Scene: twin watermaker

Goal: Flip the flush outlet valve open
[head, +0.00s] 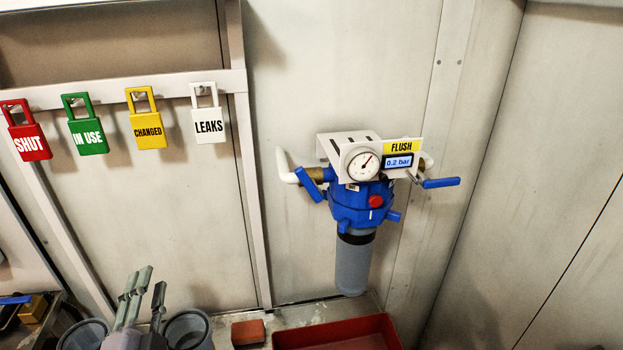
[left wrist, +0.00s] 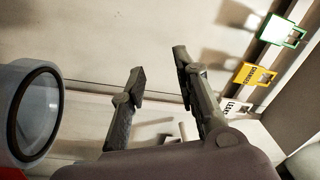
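The FLUSH filter unit hangs on the wall right of centre in the head view, with a blue head (head: 357,204) and a grey bowl (head: 353,265) below. A blue lever (head: 440,183) sticks out nearly level on its right, beside the yellow FLUSH label (head: 401,146). A second blue lever (head: 308,185) slants on the left pipe. No marking shows which lever is the outlet. My left gripper (head: 147,283) is low at the left, well away from both levers. Its fingers stand apart and empty in the left wrist view (left wrist: 160,62). My right gripper is out of view.
A round gauge (head: 362,164) and a 0.2 bar display (head: 398,162) sit on the unit. Several padlock-shaped tags, such as the white LEAKS tag (head: 208,126), hang from a rail at the left. A red tray (head: 338,335) and clear cylinder (head: 188,330) stand below.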

